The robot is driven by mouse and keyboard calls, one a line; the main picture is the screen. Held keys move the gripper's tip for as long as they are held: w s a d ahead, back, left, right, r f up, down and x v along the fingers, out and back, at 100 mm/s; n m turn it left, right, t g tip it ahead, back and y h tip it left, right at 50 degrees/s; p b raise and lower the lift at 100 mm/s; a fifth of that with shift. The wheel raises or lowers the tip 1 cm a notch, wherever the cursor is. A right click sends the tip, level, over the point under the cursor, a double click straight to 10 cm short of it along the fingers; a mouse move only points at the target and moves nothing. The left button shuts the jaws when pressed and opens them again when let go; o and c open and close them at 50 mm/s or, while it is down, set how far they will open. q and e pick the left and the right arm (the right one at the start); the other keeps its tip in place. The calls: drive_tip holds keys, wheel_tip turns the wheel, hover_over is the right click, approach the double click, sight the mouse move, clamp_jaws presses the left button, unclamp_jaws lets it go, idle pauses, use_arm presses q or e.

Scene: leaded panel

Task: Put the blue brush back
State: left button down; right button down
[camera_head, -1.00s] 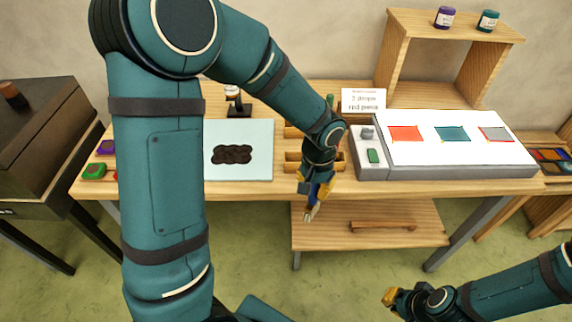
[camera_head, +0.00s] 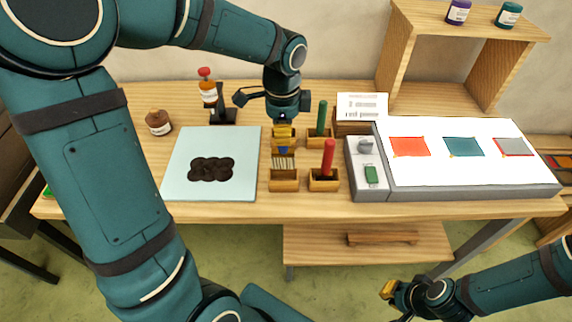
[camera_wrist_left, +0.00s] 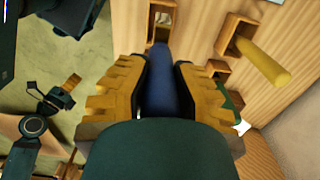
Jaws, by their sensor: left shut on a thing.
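My left gripper (camera_head: 284,138) is shut on the blue brush (camera_head: 284,149), above the left-hand wooden brush holders. In the left wrist view the blue handle (camera_wrist_left: 165,80) lies between the two ridged yellow fingers. The front left holder (camera_head: 284,184) shows no handle standing in it; pale stripes just above it may be bristles. I cannot tell whether the brush touches a holder. A red brush (camera_head: 328,157) stands in the front right holder and a green brush (camera_head: 321,117) behind it. A yellow handle (camera_wrist_left: 265,62) shows in the wrist view. My right gripper (camera_head: 390,291) is low at the right, its opening unclear.
A pale blue sheet with a dark blobby patch (camera_head: 212,169) lies left of the holders. A stand with a red-topped bottle (camera_head: 207,88) and a brown jar (camera_head: 158,122) are behind it. A small sign (camera_head: 362,106) and white panel board (camera_head: 470,172) stand right.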

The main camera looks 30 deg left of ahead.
sight(283, 153)
use_arm(q)
wheel_tip(283, 153, down, 8)
drive_tip(key=shift+r+b, duration=0.25)
drive_tip(key=shift+b, duration=0.5)
drive_tip(key=shift+f, duration=0.2)
drive_tip(key=c, duration=1)
unclamp_jaws()
drive_tip(key=shift+o, duration=0.2)
drive_tip(key=shift+r, duration=0.1)
drive_tip(key=shift+r, duration=0.3)
wheel_tip(283, 153, up, 12)
drive_tip(key=p, duration=0.2)
drive_tip(key=shift+f+p, duration=0.2)
drive_tip(key=shift+p, duration=0.15)
